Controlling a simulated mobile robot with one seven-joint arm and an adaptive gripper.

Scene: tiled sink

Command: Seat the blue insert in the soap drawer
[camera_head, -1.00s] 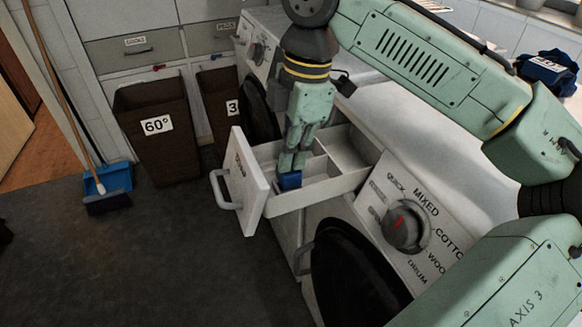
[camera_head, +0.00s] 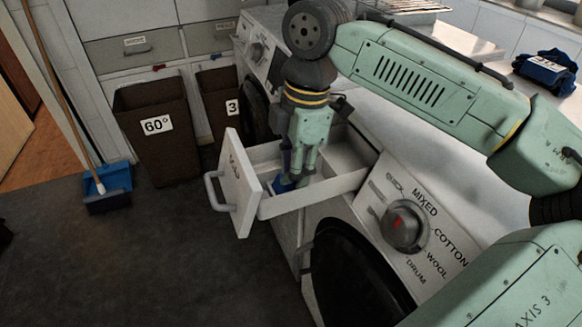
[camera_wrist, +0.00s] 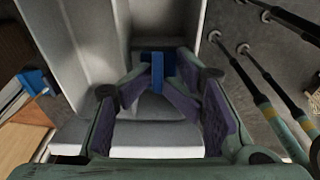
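The soap drawer (camera_head: 240,185) is pulled out of the white washing machine. Its pale compartments also show in the wrist view (camera_wrist: 85,45). The blue insert (camera_head: 283,185) is low in the drawer's front left compartment, close behind the front panel; in the wrist view it is a blue piece (camera_wrist: 157,62) just beyond my fingertips. My gripper (camera_head: 297,178) points down into the drawer above the insert.
The dial panel (camera_head: 404,226) and dark round door (camera_head: 350,275) are right of and below the drawer. Brown bins (camera_head: 157,150) stand at the left, with a broom and blue dustpan (camera_head: 108,185). A folded blue cloth (camera_head: 545,70) lies on the top. The floor left of the drawer is clear.

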